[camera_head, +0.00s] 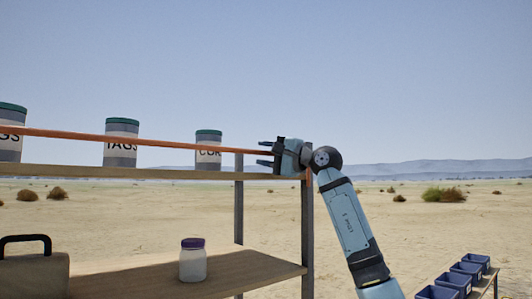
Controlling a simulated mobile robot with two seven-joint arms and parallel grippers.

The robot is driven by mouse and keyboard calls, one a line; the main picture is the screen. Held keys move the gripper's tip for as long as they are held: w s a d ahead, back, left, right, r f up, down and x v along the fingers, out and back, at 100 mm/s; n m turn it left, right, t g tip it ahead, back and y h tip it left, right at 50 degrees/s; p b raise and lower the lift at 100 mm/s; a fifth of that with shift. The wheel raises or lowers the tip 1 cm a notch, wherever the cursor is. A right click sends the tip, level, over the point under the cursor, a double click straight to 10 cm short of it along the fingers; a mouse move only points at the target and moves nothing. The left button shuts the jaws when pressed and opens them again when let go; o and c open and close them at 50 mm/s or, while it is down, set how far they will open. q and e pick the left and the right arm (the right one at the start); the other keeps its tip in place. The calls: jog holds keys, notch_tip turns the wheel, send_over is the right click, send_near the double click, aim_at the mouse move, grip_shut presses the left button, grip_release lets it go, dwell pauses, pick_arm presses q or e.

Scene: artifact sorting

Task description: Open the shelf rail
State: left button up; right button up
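The orange shelf rail (165,141) runs across the front of the upper shelf, in front of the cans, and slopes slightly down to the right. My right gripper (264,153) is at the rail's right end by the shelf's right post. Its fingers point left and stand apart, one above and one below the rail's line. I cannot tell whether they touch the rail. The gripper's body hides the rail's very end. My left gripper is not in view.
Green-lidded cans stand on the upper shelf (170,172), including a TAGS can (121,155) and another can (208,162). A purple-lidded jar (193,265) and a tan case (35,277) are below. Several blue bins (453,282) stand at lower right. Open desert lies behind.

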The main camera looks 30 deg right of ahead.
grip_shut()
jog(key=shift+f, duration=0.1)
